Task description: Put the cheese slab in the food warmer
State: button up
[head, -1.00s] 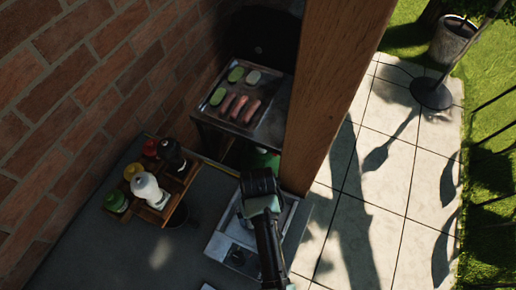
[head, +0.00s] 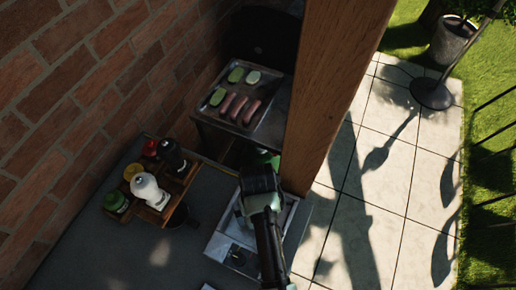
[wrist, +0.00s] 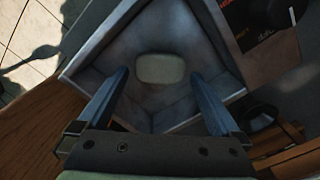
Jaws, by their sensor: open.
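The food warmer is a square metal basin with sloping walls. Its rim (wrist: 78,80) fills the middle of the wrist view, and it shows in the head view (head: 222,245) partly covered by my arm. The cheese slab (wrist: 160,69), pale and rounded, lies inside the basin in the wrist view. My gripper (wrist: 160,78) is open, with its two fingers apart over the basin on either side of the slab, not visibly touching it. In the head view my arm hides the slab and the fingertips.
A wooden caddy (head: 180,195) with sauce bottles and mills stands left of the warmer. A grill (head: 262,128) with sausages and green slices is behind it. A thick wooden post (head: 330,90) stands close on the right. The grey counter (head: 110,245) is clear at the front left.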

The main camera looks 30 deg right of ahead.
notch_tip(320, 180, up, 10)
dwell(0.3)
jog(key=w+a+r+t+h, duration=0.1)
jog(key=w+r+t, duration=0.4)
jog(key=r, duration=0.5)
jog(key=w+a+r+n+t, duration=0.1)
jog(key=w+r+t, duration=0.3)
jog(key=w+r, duration=0.45)
jog(key=w+a+r+t+h, duration=0.1)
jog(key=w+r+t, duration=0.4)
jog(key=r, duration=0.6)
jog(key=s+a+r+t, duration=0.1)
jog(key=a+r+t, duration=0.15)
jog(key=r, duration=0.55)
jog(key=a+r+t, duration=0.1)
jog(key=r+t, duration=0.2)
jog(key=r, duration=0.5)
jog(key=s+a+r+t, duration=0.2)
jog(key=s+r+t, duration=0.2)
jog(key=r, duration=0.5)
jog(key=s+a+r+t+y, duration=0.1)
jog(key=s+r+t, duration=0.3)
jog(key=s+r, duration=0.4)
jog(key=shift+a+r+y, duration=0.3)
jog(key=shift+a+r, duration=0.05)
jog(key=shift+a, duration=0.35)
